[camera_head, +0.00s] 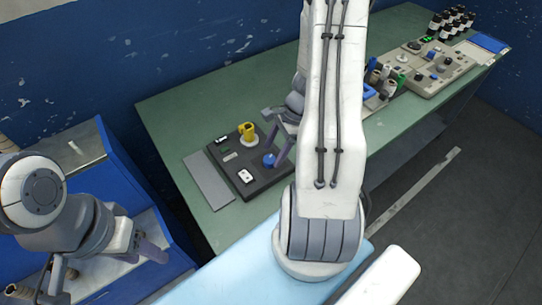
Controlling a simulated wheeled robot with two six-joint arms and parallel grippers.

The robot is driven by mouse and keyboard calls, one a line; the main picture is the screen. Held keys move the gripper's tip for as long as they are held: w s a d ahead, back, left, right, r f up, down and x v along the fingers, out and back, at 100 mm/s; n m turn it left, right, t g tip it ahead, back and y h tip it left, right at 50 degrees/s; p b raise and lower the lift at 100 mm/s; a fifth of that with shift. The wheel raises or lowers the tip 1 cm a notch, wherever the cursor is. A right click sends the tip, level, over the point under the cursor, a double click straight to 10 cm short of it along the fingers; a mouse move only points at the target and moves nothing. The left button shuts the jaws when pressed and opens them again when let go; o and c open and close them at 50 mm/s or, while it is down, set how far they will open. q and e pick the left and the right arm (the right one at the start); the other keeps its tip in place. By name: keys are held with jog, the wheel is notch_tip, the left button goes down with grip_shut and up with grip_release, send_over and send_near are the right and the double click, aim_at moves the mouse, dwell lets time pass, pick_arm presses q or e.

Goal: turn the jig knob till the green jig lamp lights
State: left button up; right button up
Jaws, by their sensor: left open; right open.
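A dark jig box (263,180) sits on the green table. On it are a blue knob (269,160), a yellow part (248,131) on a pale round base, and a white block with dark marks (245,176). My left gripper (150,248) is open at the lower left, away from the box and partly hidden.
A grey plate (208,180) lies left of the box. A beige console (440,75) with knobs and a lit green display (427,39) stands at the right. Several dark bottles (452,20) stand behind it. A blue cabinet (120,180) is near my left arm. My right arm hides the table's middle.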

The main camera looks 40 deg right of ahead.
aim_at(269, 161)
jog(key=shift+x, duration=1.25)
grip_shut()
jog(key=shift+r, duration=0.1)
jog(key=n+g+p, duration=0.1)
jog(key=n, duration=0.2)
jog(key=shift+w+r+p, duration=0.1)
jog(key=shift+p, duration=0.3)
jog(key=shift+w+n+g+p, duration=0.15)
jog(key=shift+n+g+p, duration=0.75)
jog(key=shift+n, duration=1.5)
